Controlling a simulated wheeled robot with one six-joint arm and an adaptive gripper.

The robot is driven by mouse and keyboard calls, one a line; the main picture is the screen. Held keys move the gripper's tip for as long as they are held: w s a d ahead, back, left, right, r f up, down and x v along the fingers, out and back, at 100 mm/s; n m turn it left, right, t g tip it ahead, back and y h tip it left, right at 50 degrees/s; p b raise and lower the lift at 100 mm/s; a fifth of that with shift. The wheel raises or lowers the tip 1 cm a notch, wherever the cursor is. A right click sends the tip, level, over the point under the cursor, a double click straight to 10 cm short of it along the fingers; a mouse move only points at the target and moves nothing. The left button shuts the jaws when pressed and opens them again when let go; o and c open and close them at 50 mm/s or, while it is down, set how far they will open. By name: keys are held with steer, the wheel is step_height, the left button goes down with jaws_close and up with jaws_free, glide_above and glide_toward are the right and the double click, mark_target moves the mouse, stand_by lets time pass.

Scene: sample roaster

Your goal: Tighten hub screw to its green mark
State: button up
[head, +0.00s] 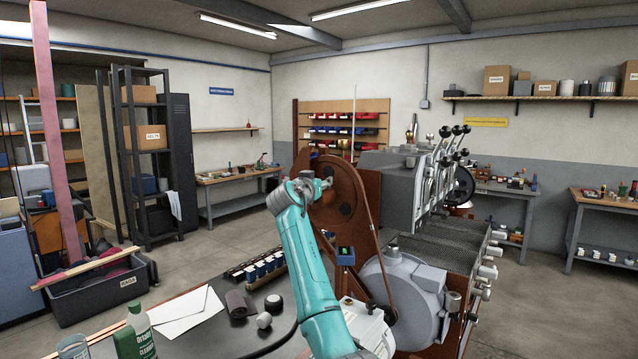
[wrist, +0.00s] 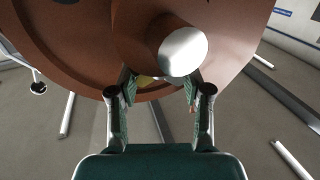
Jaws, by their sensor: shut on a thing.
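A large brown wheel (head: 338,172) stands upright in its brown frame; its face also fills the top of the wrist view (wrist: 75,60). A stubby brown cylinder with a pale, shiny round end (wrist: 183,52) juts from the wheel. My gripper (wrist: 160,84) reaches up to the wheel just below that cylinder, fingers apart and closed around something. A small yellowish piece (wrist: 146,80) shows between the fingertips, apparently the hub screw, mostly hidden. In the head view my gripper (head: 322,186) is at the wheel's left side. I cannot make out the green mark or the screw's angle.
A dark bench with a white envelope (head: 180,312), a green bottle (head: 138,325) and a row of small jars (head: 265,268) lies left of my arm. Open floor lies beyond.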

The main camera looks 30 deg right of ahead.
steer(key=shift+m+g+h, duration=1)
steer(key=shift+m+g, duration=0.3)
steer(key=shift+g, duration=0.4)
steer(key=shift+f+m+g+h, duration=0.1)
steer(key=shift+m+g+h, duration=0.25)
steer(key=shift+g, duration=0.25)
steer(key=o, duration=0.9)
steer(key=shift+a, duration=0.15)
steer(key=v, duration=1.1)
steer(key=shift+s+a, duration=0.2)
steer(key=shift+a, duration=0.15)
